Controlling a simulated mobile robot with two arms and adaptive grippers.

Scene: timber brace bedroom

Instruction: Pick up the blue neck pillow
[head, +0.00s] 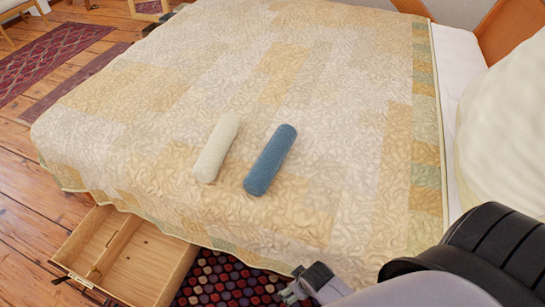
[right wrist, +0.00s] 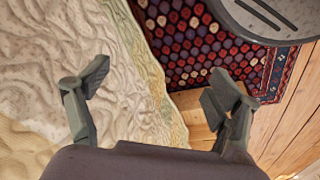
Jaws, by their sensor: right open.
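The blue neck pillow (head: 270,160) is a bolster-shaped roll lying on the quilt of the bed, near the bed's front side. A cream roll pillow (head: 216,147) lies just to its left, apart from it. My right gripper (head: 302,284) is at the bottom of the head view, by the bed's near edge, well short of the blue pillow. In the right wrist view the right gripper (right wrist: 160,85) is open and empty, its fingers wide apart above the quilt edge and rug. The blue pillow does not show in that view. My left gripper is not in view.
The bed's patchwork quilt (head: 180,85) is mostly clear around the rolls. An open wooden drawer (head: 125,252) juts out below the bed at left. A dotted rug (head: 225,283) lies on the floor. A large white pillow (head: 505,130) stands at right.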

